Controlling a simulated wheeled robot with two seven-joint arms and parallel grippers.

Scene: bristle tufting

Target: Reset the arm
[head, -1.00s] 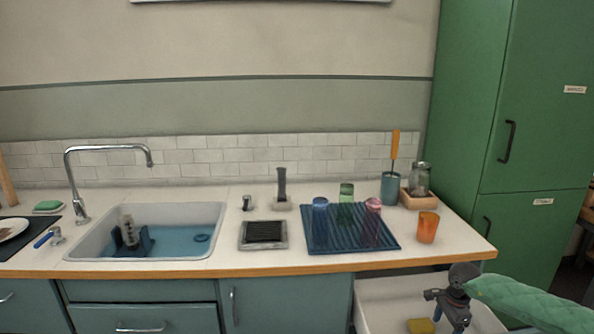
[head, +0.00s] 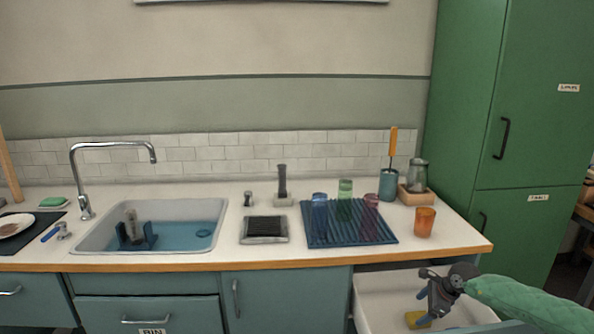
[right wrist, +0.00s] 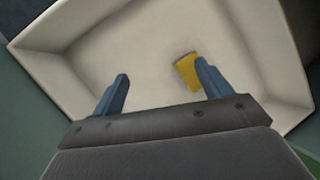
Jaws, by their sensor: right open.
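My right gripper (head: 432,295) is at the lower right of the head view, over the open white drawer bin (head: 378,290) below the counter. In the right wrist view its two blue fingers (right wrist: 160,92) are apart with nothing between them. A yellow sponge (right wrist: 187,71) lies on the floor of the bin, beyond the right finger; it also shows in the head view (head: 416,319), below the gripper. My left gripper is not in view.
A green cabinet (head: 535,130) stands at the right.

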